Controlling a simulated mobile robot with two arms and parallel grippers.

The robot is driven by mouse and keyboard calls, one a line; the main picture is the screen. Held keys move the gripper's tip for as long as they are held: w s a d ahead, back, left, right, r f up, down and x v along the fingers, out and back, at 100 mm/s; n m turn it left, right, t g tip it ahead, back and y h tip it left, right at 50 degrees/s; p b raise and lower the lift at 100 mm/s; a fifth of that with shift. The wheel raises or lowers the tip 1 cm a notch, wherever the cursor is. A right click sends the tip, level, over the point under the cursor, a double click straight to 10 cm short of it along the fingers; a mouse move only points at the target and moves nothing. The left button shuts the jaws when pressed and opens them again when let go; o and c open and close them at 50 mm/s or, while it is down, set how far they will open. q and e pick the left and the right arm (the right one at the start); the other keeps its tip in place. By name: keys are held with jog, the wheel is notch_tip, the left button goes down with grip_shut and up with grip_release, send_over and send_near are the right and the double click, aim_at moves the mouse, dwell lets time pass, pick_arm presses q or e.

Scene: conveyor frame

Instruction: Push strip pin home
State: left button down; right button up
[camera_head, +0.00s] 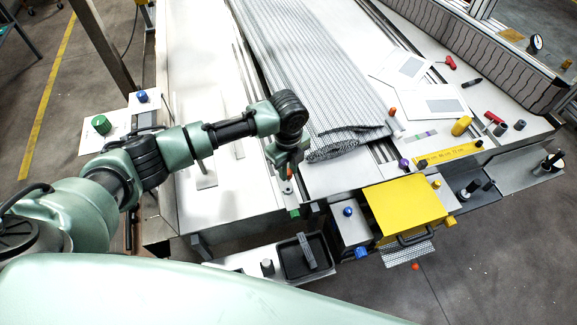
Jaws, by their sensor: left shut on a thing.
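My left arm reaches in from the left, and its gripper (290,198) points down at the front edge of the conveyor frame. It is shut on a small green-ended piece (294,213), just left of the conveyor's metal rails. The piece is mostly hidden by the fingers, and I cannot tell whether it is the strip pin or how deep it sits. A grey ribbed belt (300,60) lies along the conveyor, its near end folded and ragged. My right gripper is not in view.
A yellow box (405,206) with a black handle and a black tray (304,258) stand at the front edge. A yellow ruler (450,155), a red-handled tool (494,117) and white sheets (402,68) lie to the right. The pale bed (235,205) left of the gripper is largely clear.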

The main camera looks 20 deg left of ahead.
pick_arm(q)
jog(key=shift+p, duration=0.35)
jog(key=shift+f+b, duration=0.55)
jog(key=shift+f, duration=0.2)
jog(key=shift+f+b, duration=0.85)
jog(key=shift+f, duration=0.7)
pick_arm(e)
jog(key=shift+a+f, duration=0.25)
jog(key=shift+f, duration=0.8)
pick_arm(q)
jog(key=shift+p, duration=0.35)
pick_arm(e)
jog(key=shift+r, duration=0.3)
pick_arm(q)
jog(key=shift+r, duration=0.1)
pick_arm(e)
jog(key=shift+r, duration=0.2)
pick_arm(q)
jog(key=shift+f, duration=0.3)
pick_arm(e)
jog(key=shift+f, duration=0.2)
